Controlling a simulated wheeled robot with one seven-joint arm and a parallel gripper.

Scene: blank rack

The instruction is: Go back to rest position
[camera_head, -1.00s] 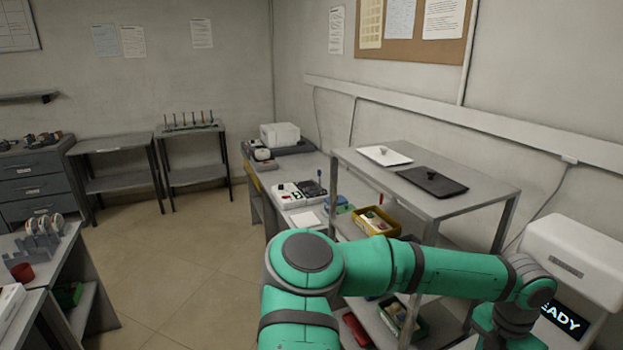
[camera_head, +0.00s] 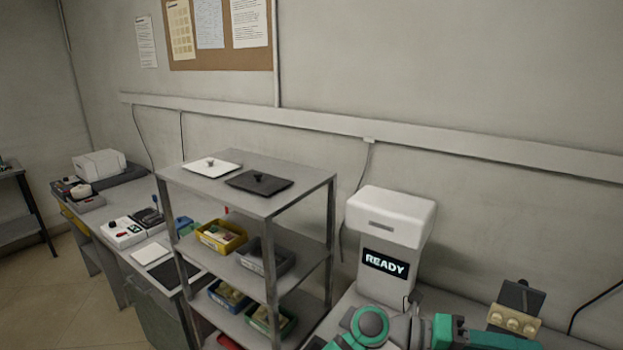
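My green and grey arm (camera_head: 370,325) shows only at the bottom right of the head view, low in front of the white machine with the READY display (camera_head: 386,262). The arm's links run along the lower edge of the picture. My gripper cannot be made out, so its fingers and anything in them are hidden or outside the picture.
A grey rack (camera_head: 270,205) stands left of the machine, with a white tray (camera_head: 212,168) and a black tray (camera_head: 259,183) on top and several bins below. A bench (camera_head: 130,205) runs left. Bare floor (camera_head: 55,290) lies at far left.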

